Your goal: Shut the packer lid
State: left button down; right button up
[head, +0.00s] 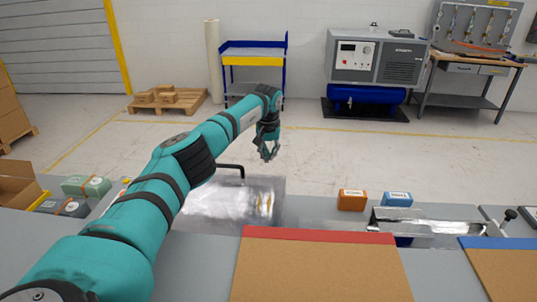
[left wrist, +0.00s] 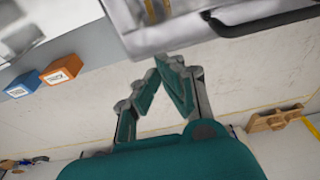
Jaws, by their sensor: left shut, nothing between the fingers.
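A shiny metal packer lid (head: 228,202) with a black bar handle (head: 231,168) at its far edge lies left of centre in the head view, partly hidden by my left arm. It looks flat, but I cannot tell how far it is shut. The metal edge (left wrist: 180,32) and black handle (left wrist: 262,22) also show at the top of the left wrist view. My left gripper (head: 268,153) is shut and empty, beyond and right of the handle, apart from it. Its fingers (left wrist: 160,72) meet in the left wrist view. My right gripper is not in view.
Orange (head: 352,200) and blue (head: 397,199) boxes stand to the right. Cork boards (head: 318,272) lie in front. Green and grey packs (head: 87,186) sit at left. Open floor lies behind.

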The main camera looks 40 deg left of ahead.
pick_arm(q)
jog(key=v, duration=1.2)
